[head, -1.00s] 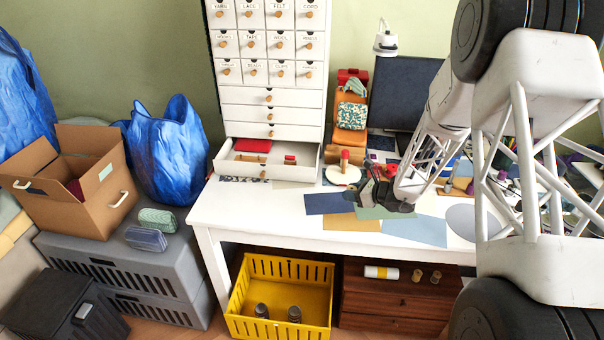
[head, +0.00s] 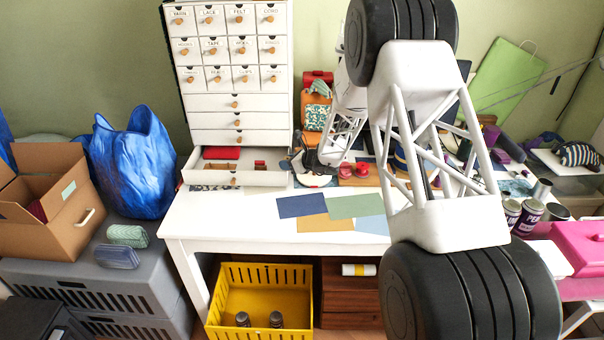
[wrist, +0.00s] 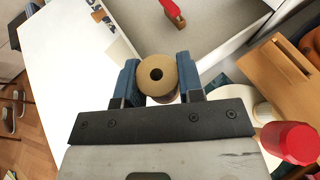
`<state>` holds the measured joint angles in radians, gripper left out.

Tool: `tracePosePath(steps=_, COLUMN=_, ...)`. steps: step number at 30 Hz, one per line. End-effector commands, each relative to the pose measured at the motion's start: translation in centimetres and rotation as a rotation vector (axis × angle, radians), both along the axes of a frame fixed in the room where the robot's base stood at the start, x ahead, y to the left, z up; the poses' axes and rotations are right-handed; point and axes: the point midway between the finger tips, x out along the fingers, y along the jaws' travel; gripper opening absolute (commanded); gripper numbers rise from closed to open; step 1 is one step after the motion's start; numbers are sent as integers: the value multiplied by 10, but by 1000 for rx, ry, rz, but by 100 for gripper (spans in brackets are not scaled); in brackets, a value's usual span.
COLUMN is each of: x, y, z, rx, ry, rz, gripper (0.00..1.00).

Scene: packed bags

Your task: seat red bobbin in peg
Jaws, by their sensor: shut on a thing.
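My gripper (wrist: 158,82) is shut on a bobbin (wrist: 146,86), which sits between the two blue fingers in the wrist view. I see its tan end face with a dark centre hole; its thread colour is mostly hidden. In the head view my gripper (head: 312,164) is over the back of the white table, just right of the open drawer, and the bobbin cannot be made out there. A white round base (wrist: 263,112) with a red cylinder (wrist: 290,143) near it is to the right of the gripper in the wrist view. I cannot clearly make out the peg.
The open drawer (head: 250,179) holds red items beside my gripper. An orange-brown wooden piece (wrist: 285,65) stands close on the right. Fabric pieces (head: 326,222) lie flat on the table (head: 230,220). The table's left part is clear. A yellow crate (head: 262,325) stands below.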

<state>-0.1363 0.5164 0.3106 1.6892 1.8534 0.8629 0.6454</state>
Motion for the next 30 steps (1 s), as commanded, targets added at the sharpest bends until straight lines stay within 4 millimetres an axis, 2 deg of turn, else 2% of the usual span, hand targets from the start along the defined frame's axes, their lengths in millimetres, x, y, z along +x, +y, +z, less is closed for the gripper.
tracePosePath(steps=1, x=7, y=12, z=0, rx=0, ry=0, rz=4, gripper=12)
tracePosePath(steps=11, x=44, y=82, z=5, rx=1, ry=3, rz=31, gripper=12)
tracePosePath(steps=19, x=72, y=154, z=8, rx=3, ry=4, rz=59, gripper=12)
tracePosePath(steps=30, x=97, y=259, z=14, rx=11, ry=5, rz=92, gripper=12)
